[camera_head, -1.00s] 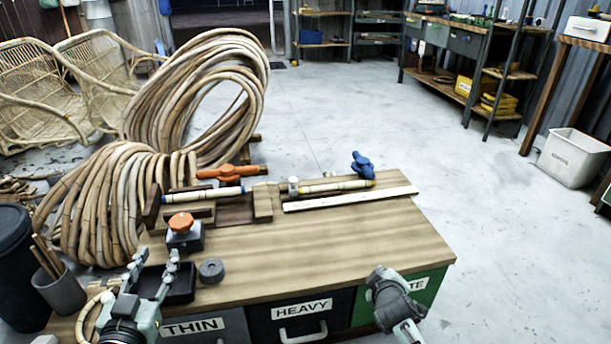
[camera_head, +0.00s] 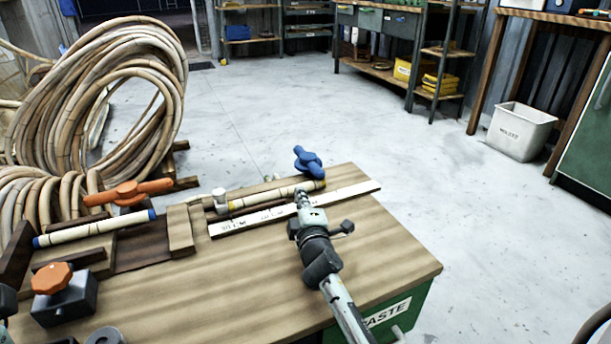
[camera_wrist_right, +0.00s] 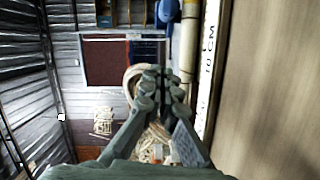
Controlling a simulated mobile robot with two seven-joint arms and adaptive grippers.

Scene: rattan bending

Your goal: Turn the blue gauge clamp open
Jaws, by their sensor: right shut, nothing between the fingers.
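The blue gauge clamp (camera_head: 309,162) stands at the back right of the bench, at the end of a pale rattan pole (camera_head: 265,196). It also shows at the top of the right wrist view (camera_wrist_right: 167,10), beside the pole. My right gripper (camera_head: 301,194) is shut and empty, above the bench just in front of the clamp and close to the white ruler (camera_head: 345,194). In the right wrist view its fingertips (camera_wrist_right: 160,78) are together, with a gap to the clamp.
An orange-handled clamp (camera_head: 128,192) and a blue-ended pole (camera_head: 95,228) lie at the left. An orange knob on a dark block (camera_head: 65,300) stands at front left. Rattan coils (camera_head: 100,95) rise behind. The bench top (camera_head: 230,285) is clear in the middle.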

